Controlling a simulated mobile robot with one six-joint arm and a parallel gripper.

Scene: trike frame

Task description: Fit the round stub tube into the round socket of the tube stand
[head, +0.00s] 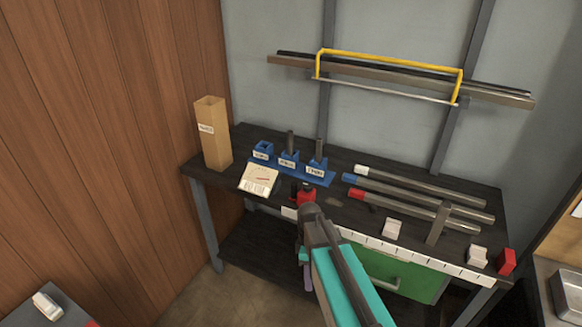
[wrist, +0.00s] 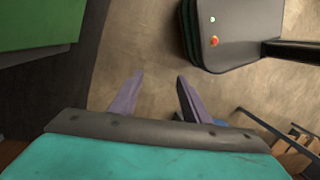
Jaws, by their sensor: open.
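The tube stand (head: 304,179) is a blue base at the back left of the dark bench, with three labelled blue sockets in a row. The left socket (head: 262,150) shows no tube. A short dark tube (head: 290,142) stands upright in the middle socket, and another (head: 321,152) in the right socket. I cannot tell from their shape or labels which is round. My gripper (head: 305,276) hangs low in front of the bench, below the stand. In the wrist view its purple fingers (wrist: 157,98) are apart with only floor between them.
A tall cardboard box (head: 213,135) and a white gauge card (head: 258,179) are near the stand. A red clamp-like object (head: 305,193) sits at the front edge. Long tubes with coloured ends (head: 420,190) lie to the right. A green drawer (head: 395,272) is under the bench.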

